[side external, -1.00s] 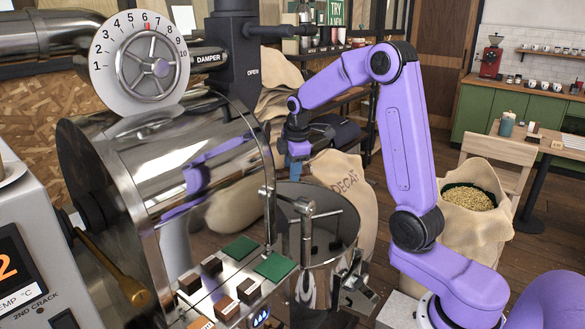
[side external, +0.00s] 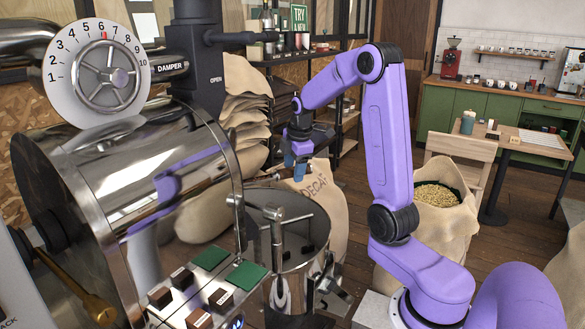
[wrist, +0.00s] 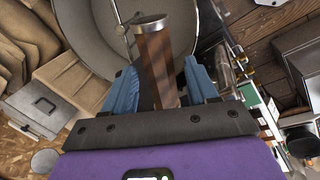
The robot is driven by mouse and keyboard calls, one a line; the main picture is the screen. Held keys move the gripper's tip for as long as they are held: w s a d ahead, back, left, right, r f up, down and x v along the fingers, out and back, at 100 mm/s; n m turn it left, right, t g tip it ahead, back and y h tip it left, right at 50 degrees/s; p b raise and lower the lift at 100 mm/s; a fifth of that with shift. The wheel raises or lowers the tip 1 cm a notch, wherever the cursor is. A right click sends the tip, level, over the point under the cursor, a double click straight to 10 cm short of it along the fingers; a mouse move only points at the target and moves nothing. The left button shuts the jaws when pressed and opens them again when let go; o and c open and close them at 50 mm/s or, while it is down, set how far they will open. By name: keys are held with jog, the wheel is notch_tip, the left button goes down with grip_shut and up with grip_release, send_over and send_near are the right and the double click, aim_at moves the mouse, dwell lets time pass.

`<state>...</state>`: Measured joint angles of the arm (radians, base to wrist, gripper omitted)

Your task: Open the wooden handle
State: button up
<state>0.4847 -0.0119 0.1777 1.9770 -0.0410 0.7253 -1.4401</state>
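The wooden handle (wrist: 155,58) is a brown striped bar with a metal end. In the wrist view it runs from the upper middle down between the two blue fingers of my gripper (wrist: 160,86). The fingers stand apart on either side of it, with a gap showing at the left; whether either touches it I cannot tell. In the side external view my gripper (side external: 298,163) points down just beyond the steel drum's round bin (side external: 290,215).
The roaster's shiny drum (side external: 150,165) and its dial (side external: 108,76) fill the left. A DECAF sack (side external: 325,195) stands close behind my gripper. A sack of beans (side external: 420,225) stands right of my arm, by a wooden chair (side external: 463,150).

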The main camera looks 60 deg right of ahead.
aim_at(309, 164)
jog(key=shift+r, duration=0.1)
jog(key=v, duration=1.7)
jog(key=shift+a+r, duration=0.1)
